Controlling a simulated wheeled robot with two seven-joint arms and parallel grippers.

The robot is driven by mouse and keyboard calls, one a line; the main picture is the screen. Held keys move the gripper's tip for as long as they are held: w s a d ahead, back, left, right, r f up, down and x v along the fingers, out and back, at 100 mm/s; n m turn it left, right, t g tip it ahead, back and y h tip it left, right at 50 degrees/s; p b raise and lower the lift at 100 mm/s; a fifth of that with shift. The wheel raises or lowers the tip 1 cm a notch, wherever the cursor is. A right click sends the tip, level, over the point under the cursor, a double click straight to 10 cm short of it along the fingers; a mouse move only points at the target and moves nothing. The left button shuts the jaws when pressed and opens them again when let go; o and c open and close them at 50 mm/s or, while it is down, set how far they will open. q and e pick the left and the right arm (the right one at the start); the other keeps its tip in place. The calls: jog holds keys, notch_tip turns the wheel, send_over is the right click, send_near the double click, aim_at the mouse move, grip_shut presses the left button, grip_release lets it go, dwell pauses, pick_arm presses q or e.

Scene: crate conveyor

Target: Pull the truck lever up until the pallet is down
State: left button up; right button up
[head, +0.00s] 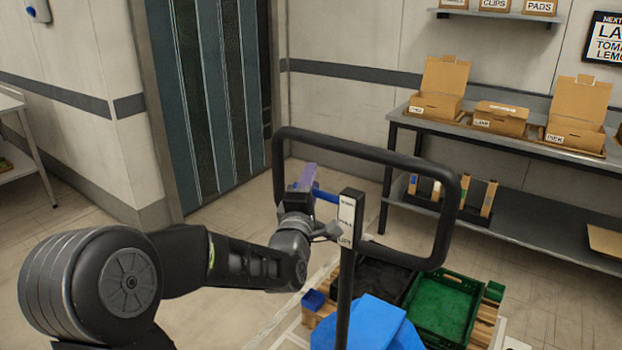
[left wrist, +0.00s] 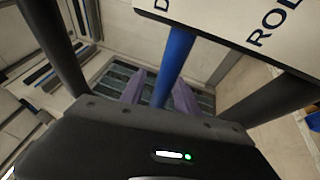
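The blue truck lever (head: 326,195) sticks out to the left from the labelled post (head: 347,218) of the truck handle. My left gripper (head: 302,180), with purple fingers, is at the lever's outer end. In the left wrist view the lever (left wrist: 178,55) runs down from the white label plate (left wrist: 250,28) to between the two fingers (left wrist: 158,92). Whether both fingers press on it cannot be made out. The pallet (head: 484,325) shows partly beneath the crates, low behind the handle; its height off the floor is hard to tell. My right gripper is not in view.
The black handle frame (head: 365,152) loops around the post. A green crate (head: 444,308) and a black crate (head: 385,278) lie on the pallet, beyond the truck's blue body (head: 372,325). A shelf table (head: 500,139) with cardboard boxes stands at right. Floor at left is clear.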

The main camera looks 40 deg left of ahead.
pick_arm(q)
grip_shut()
dwell(0.4)
dwell(1.1)
